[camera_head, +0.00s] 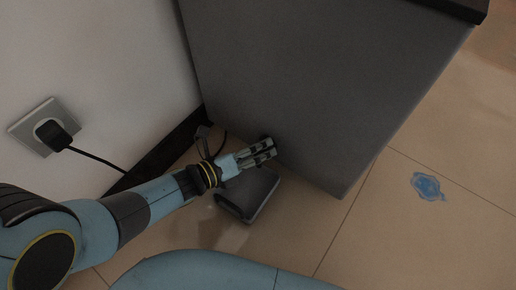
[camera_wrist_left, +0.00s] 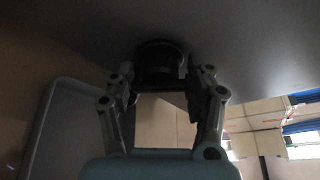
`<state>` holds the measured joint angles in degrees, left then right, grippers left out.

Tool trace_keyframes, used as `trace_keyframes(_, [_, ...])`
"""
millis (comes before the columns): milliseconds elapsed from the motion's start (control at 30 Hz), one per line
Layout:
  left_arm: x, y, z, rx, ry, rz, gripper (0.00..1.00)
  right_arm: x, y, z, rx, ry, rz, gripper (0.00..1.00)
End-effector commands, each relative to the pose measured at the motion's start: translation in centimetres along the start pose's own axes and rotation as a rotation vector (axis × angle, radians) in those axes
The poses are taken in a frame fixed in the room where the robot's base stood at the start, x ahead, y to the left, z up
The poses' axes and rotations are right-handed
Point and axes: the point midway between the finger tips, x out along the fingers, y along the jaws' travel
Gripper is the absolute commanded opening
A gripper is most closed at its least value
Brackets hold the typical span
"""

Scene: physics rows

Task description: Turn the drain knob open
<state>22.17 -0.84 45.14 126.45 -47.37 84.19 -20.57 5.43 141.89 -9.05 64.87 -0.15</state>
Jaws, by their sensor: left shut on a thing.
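The drain knob (camera_wrist_left: 160,60) is a dark round knob on the grey panel, between the fingertips in the left wrist view. In the head view it shows only as a dark spot (camera_head: 266,140) at the low edge of the grey cabinet (camera_head: 310,80), mostly hidden by the fingers. My left gripper (camera_head: 264,151) reaches it from the left and is shut on the knob; its two fingers (camera_wrist_left: 159,88) flank the knob in the wrist view. How far the knob is turned cannot be told. My right gripper is not in view.
A dark grey tray (camera_head: 262,193) lies on the tiled floor below my left gripper; its edge also shows in the left wrist view (camera_wrist_left: 50,110). A plug with a black cable sits in a wall socket (camera_head: 42,125). A blue puddle (camera_head: 427,186) lies on the floor at right.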

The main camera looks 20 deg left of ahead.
Motion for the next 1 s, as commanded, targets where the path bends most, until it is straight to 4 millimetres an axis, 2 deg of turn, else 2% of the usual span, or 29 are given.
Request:
trace_keyframes(267, [-0.11, -0.11, -0.16, 0.182, 0.001, 0.077, 0.21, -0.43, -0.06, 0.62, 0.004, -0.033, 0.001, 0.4])
trace_keyframes(600, [-0.08, -0.23, -0.19, 0.39, 0.002, 0.163, 0.21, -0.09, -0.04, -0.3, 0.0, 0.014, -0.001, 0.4])
trace_keyframes(1000, [-0.06, -0.26, -0.19, 0.491, 0.002, 0.205, 0.21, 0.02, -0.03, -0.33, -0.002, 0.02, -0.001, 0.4])
